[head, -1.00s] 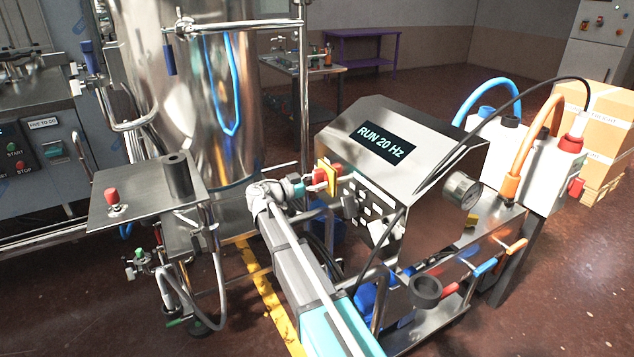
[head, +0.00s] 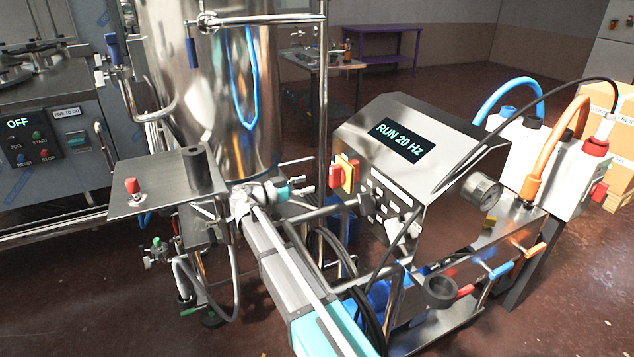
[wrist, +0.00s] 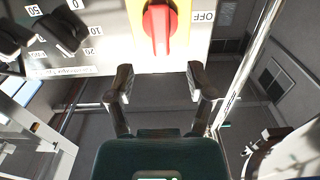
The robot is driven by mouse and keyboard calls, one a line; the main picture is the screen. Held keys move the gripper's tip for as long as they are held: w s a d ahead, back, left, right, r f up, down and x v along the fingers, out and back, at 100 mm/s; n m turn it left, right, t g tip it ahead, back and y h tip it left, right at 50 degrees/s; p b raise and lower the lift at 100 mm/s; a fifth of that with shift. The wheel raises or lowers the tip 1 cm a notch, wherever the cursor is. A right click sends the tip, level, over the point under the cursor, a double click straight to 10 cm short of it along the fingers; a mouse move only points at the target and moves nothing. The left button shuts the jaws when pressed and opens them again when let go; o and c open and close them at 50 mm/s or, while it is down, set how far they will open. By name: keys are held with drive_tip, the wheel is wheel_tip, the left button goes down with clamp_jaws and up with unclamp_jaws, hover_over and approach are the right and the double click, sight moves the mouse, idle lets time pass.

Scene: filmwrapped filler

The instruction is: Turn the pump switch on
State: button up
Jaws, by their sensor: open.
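The pump switch (head: 346,172) is a red rotary handle on a yellow plate, on the left side of the steel pump cabinet (head: 465,133). In the wrist view the red handle (wrist: 158,28) points up and down the picture, with the word OFF to its right. The cabinet display (head: 405,141) reads RUN 20 Hz. My gripper (head: 306,186) is left of the switch, apart from it. In the wrist view my gripper (wrist: 160,82) has its fingers spread and empty, below the handle, with a gap between.
A tall steel tank (head: 215,90) stands behind my arm. A small steel shelf (head: 160,185) with a red button is at the left. A pressure gauge (head: 485,192) and hoses are at the cabinet's right. Black dials (wrist: 62,28) sit beside the switch.

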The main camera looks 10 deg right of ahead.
drive_tip(key=shift+v, duration=1.05)
drive_tip(key=shift+s, duration=0.1)
